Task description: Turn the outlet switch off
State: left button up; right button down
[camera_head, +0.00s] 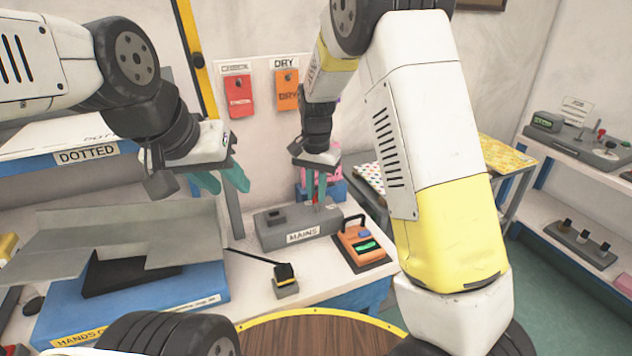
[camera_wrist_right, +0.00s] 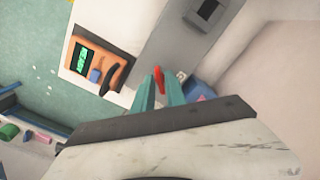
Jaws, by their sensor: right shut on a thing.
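The outlet is a grey box labelled MAINS (camera_head: 300,230) on the white bench in the head view; its grey body also shows in the right wrist view (camera_wrist_right: 165,45). A small red switch lever (camera_wrist_right: 157,78) stands at its near end in the wrist view. My right gripper (camera_head: 316,196) reaches down over the back right of the box, with its teal fingers shut around the red lever; the fingers partly hide it. My left gripper (camera_head: 222,182) hangs above the bench at the left, fingers apart and empty.
An orange device with a green display (camera_head: 362,246) lies right of the box. A small black-and-yellow block with a thin rod (camera_head: 285,280) lies in front. A grey metal fixture on a blue base (camera_head: 140,300) fills the left. Red and orange panels (camera_head: 238,95) hang on the wall.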

aim_at(316, 194)
jog(key=n, duration=0.4)
jog(key=shift+n, duration=0.3)
jog(key=n, duration=0.4)
jog(key=shift+n, duration=0.3)
jog(key=c, duration=1.4)
grip_release()
jog(key=shift+o, duration=0.2)
jog(key=shift+r, duration=0.1)
notch_tip(316, 194, up, 7)
jog(key=shift+r, duration=0.3)
